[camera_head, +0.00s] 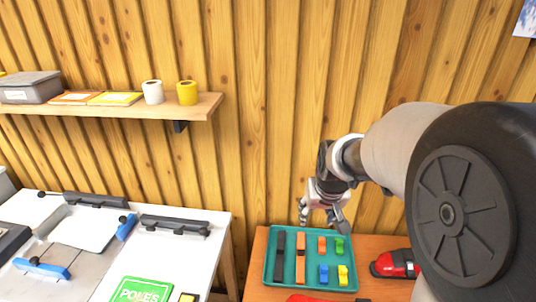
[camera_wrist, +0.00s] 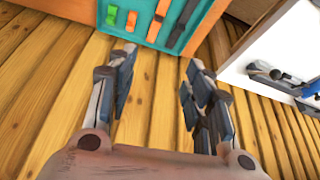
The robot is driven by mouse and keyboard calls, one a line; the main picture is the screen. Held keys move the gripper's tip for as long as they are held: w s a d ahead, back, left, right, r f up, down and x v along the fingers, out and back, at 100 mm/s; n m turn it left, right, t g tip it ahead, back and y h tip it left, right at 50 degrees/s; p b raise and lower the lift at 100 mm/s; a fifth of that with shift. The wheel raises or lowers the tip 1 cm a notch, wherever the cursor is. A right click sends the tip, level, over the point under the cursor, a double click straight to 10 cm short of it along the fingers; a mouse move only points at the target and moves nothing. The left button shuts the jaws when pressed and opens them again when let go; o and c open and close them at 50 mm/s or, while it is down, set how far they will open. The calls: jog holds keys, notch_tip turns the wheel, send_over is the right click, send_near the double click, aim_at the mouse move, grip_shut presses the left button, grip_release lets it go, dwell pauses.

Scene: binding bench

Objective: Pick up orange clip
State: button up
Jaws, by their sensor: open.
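The small orange clip (camera_head: 322,244) lies in a teal tray (camera_head: 267,262), in its upper row beside a green clip (camera_head: 340,246). In the wrist view the orange clip (camera_wrist: 131,21) is near the top edge, between the green clip (camera_wrist: 111,14) and a longer orange strip (camera_wrist: 157,22). My gripper (camera_head: 323,223) is open and empty, over the far edge of the tray in the head view. In the wrist view its two fingers (camera_wrist: 160,62) are spread wide apart, with wooden boards between them. The clip is beyond the fingertips, and nothing touches it.
The tray also holds a black strip (camera_head: 280,257), a long orange strip (camera_head: 300,258), a blue clip (camera_head: 323,273) and a yellow clip (camera_head: 343,275). A red and black tool (camera_head: 396,264) lies right of the tray. A plank wall stands behind; a white bench (camera_head: 217,228) is left.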

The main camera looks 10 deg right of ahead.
jog(key=w+d+f+p, duration=0.2)
jog(key=w+d+f, duration=0.3)
jog(key=w+f, duration=0.1)
jog(key=m+p, duration=0.1)
jog(key=p, duration=0.1)
send_near(323, 239)
jog(key=b+x, duration=0.2)
jog(key=x, duration=0.1)
jog(key=b+x, duration=0.1)
jog(key=shift+s+a+f, duration=0.15)
jog(key=shift+a+f, duration=0.2)
jog(key=shift+f, duration=0.05)
jog(key=b+x, duration=0.1)
jog(key=x, duration=0.1)
jog(key=b+x, duration=0.1)
jog(key=x, duration=0.2)
jog(key=shift+w+d+f+b, duration=0.25)
jog(key=shift+w+d+b, duration=0.15)
jog(key=c, duration=1.1)
